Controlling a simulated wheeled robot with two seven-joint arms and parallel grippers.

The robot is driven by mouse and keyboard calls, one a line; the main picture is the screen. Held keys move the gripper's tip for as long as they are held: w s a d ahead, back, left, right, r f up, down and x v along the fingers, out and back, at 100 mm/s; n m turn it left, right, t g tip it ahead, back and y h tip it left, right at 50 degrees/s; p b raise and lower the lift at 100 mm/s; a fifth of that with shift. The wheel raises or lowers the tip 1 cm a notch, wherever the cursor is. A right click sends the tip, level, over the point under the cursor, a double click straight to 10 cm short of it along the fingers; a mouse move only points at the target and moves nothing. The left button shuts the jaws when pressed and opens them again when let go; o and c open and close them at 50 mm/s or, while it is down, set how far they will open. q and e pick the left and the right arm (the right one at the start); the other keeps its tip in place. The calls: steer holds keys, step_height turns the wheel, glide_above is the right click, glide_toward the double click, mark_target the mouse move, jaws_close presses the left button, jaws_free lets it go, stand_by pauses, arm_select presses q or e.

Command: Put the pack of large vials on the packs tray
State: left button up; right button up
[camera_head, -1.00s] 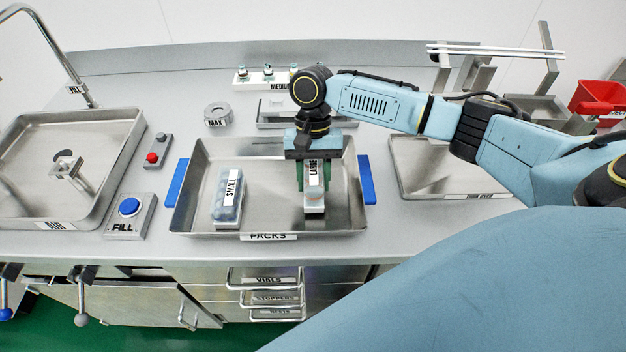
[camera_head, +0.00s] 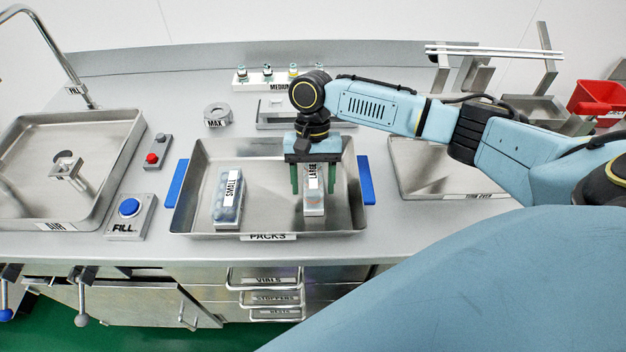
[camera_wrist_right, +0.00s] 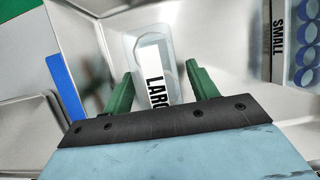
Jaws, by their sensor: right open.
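The pack of large vials (camera_head: 314,204), a clear pack with a white label, sits in the right part of the packs tray (camera_head: 262,218). In the right wrist view the pack (camera_wrist_right: 153,58) lies between and beyond the green fingers. My right gripper (camera_head: 313,190) is open, with its fingers apart on either side of the pack. It also shows in the right wrist view (camera_wrist_right: 160,82), with gaps between the fingers and the pack. My left gripper is not in view.
The pack of small vials (camera_head: 228,197) stands in the left part of the tray. Blue handles (camera_head: 366,180) flank the tray. A FILL button (camera_head: 129,208) is to the left, and another metal tray (camera_head: 440,172) is to the right. The tray's middle is free.

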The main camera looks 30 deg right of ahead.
steer(key=shift+r, duration=0.3)
steer(key=p+v, duration=0.1)
steer(key=v, duration=1.1)
